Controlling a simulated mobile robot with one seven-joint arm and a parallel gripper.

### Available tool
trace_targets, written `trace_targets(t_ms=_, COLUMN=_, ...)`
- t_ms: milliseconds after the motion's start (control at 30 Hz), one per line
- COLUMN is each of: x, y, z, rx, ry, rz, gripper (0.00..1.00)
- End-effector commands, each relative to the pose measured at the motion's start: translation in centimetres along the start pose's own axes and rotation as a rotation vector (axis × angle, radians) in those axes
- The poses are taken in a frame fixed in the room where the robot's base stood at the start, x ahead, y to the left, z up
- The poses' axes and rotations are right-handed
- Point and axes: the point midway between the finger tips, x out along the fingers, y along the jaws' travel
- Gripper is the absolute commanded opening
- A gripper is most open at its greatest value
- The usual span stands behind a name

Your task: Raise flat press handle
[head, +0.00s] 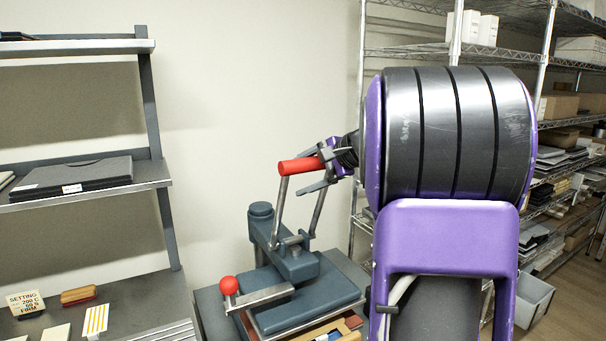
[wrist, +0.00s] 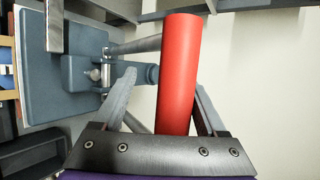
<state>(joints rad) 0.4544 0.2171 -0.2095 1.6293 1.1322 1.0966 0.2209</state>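The flat press (head: 305,294) is blue-grey and stands on a bench at the lower middle of the head view. Its red handle grip (head: 300,166) is high above the plate, on two metal arms that slope up from the press. My gripper (head: 318,176) is at the right end of this grip. In the wrist view, the red grip (wrist: 179,65) passes between my gripper's spread fingers (wrist: 163,80). A gap shows on its left, and the right finger is close beside it; contact is unclear. The press body (wrist: 75,70) lies to the left there.
A red ball knob (head: 229,285) on a metal lever sticks out at the press's front left. A grey shelf unit (head: 85,196) with a black flat case stands left. A wire rack (head: 440,52) stands behind my arm. The wall behind the handle is bare.

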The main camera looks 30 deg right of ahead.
Motion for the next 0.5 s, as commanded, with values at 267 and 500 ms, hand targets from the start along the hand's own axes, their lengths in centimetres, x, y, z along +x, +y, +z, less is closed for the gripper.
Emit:
trace_targets(t_ms=267, x=-0.6, y=-0.2, z=0.0, rx=-0.002, ry=0.002, rz=-0.004, gripper=0.70)
trace_targets(t_ms=500, x=-4.8, y=-0.3, z=-0.1, rx=-0.003, ry=0.006, rz=-0.007, gripper=0.70)
